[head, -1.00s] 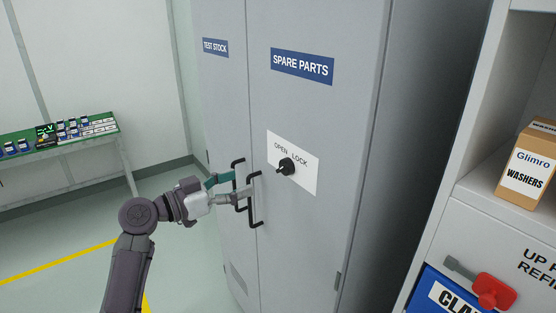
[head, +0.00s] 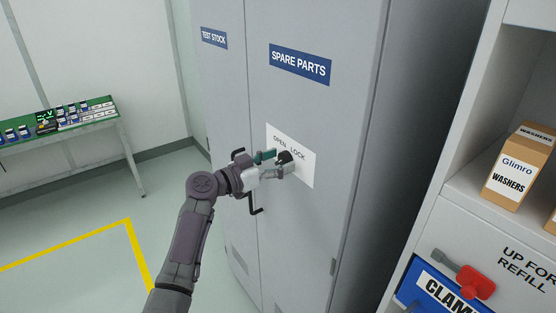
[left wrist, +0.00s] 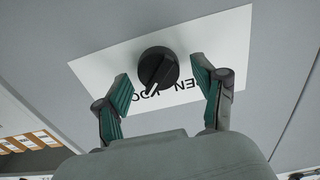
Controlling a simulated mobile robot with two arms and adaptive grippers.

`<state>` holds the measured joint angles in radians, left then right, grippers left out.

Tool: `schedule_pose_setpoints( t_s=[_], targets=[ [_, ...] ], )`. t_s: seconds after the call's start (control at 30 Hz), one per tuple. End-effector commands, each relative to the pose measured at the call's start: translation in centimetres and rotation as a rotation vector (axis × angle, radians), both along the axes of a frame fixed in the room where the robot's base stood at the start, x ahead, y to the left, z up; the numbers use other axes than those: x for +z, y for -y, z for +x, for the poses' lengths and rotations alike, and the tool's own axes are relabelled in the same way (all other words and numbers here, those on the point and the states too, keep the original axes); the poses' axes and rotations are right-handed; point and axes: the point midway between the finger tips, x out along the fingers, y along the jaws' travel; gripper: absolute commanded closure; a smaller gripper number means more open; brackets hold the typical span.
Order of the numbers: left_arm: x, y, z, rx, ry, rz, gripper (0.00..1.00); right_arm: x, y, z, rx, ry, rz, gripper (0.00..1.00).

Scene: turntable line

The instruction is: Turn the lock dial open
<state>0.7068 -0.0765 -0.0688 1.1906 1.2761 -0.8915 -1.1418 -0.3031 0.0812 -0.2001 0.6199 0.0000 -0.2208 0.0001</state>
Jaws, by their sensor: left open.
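The black lock dial (head: 285,157) sits on a white plate (head: 306,169) marked OPEN and LOCK on the grey SPARE PARTS cabinet door (head: 300,110). In the left wrist view the dial (left wrist: 158,68) shows round, with a white pointer line toward the lower left of the picture. My left gripper (head: 279,162) is open at the dial. In the left wrist view its two green-padded fingers (left wrist: 163,93) stand on either side of the dial, with gaps showing; I cannot tell how deep they reach. My right gripper is not in view.
A black door handle (head: 254,205) shows just below my left gripper, partly hidden by it. An open shelf with a WASHERS box (head: 518,168) and a blue CLAMPS bin (head: 440,288) stands to the right. A green-topped table (head: 85,122) stands at the left.

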Motion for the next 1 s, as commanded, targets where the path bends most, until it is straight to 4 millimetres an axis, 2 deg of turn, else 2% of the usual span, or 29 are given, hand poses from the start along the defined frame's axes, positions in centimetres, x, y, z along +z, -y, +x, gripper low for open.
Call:
schedule_pose_setpoints(
  t_s=[0.07, 0.4, 0.67, 1.0],
  targets=[
    [0.0, 0.0, 0.0, 0.0, 0.0, 0.0, 0.33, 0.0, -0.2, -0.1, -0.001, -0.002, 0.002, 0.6],
    [0.0, 0.0, 0.0, 0.0, 0.0, 0.0, 0.89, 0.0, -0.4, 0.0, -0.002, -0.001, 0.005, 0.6],
    [-0.2, -0.1, 0.0, 0.0, -0.022, -0.014, 0.89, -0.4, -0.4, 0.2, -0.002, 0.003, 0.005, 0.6],
    [-0.4, -0.1, 0.1, -0.001, -0.181, -0.132, 0.89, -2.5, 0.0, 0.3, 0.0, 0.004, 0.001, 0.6]
  ],
)
